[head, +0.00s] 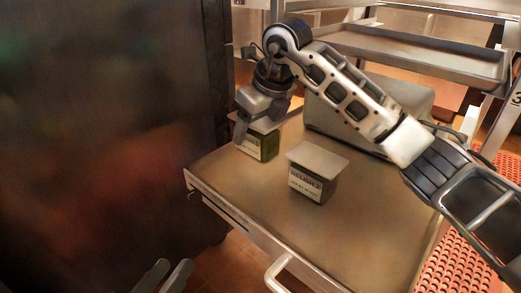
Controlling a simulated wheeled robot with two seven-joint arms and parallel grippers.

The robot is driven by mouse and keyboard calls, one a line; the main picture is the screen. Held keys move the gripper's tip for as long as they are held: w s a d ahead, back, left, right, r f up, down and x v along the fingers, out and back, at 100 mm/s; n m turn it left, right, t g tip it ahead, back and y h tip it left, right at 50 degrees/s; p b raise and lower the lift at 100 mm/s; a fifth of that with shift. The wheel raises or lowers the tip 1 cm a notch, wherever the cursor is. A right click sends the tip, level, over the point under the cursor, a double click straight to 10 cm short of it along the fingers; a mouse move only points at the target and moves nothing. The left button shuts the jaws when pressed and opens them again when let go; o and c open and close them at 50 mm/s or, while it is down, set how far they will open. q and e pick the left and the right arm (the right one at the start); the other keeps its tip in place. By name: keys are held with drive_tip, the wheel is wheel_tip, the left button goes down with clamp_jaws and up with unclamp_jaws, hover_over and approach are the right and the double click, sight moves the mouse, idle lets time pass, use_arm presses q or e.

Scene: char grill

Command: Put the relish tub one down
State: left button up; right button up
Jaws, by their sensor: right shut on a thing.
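A green relish tub (263,146) with a pale label and a light lid is at the back left of the metal cart top (230,181). My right gripper (259,124) comes down on it from above and is shut on it, hiding part of its lid. I cannot tell whether this tub touches the surface. A second, similar relish tub (312,184) stands upright on the cart top, to the right and nearer. My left gripper (165,277) shows only its fingertips at the bottom edge, apart and empty, away from both tubs.
A large grey metal box (400,102) stands at the back right of the cart top. A metal tray shelf (430,55) is behind it. A dark panel (100,120) fills the left. The front of the cart top is clear.

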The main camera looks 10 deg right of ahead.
sight(255, 145)
drive_tip(key=shift+f, duration=0.7)
wheel_tip(255, 145, down, 2)
drive_tip(key=shift+f+b, duration=0.25)
drive_tip(key=shift+b, duration=0.45)
drive_tip(key=shift+f, duration=0.3)
use_arm(q)
drive_tip(key=shift+w+r+t, duration=0.4)
drive_tip(key=shift+r+t, duration=0.3)
drive_tip(key=shift+r, duration=0.1)
use_arm(e)
drive_tip(key=shift+r, duration=0.1)
drive_tip(key=shift+f, duration=0.2)
drive_tip(key=o, duration=1.2)
use_arm(q)
drive_tip(key=shift+a+r+m, duration=0.1)
drive_tip(key=shift+m, duration=0.2)
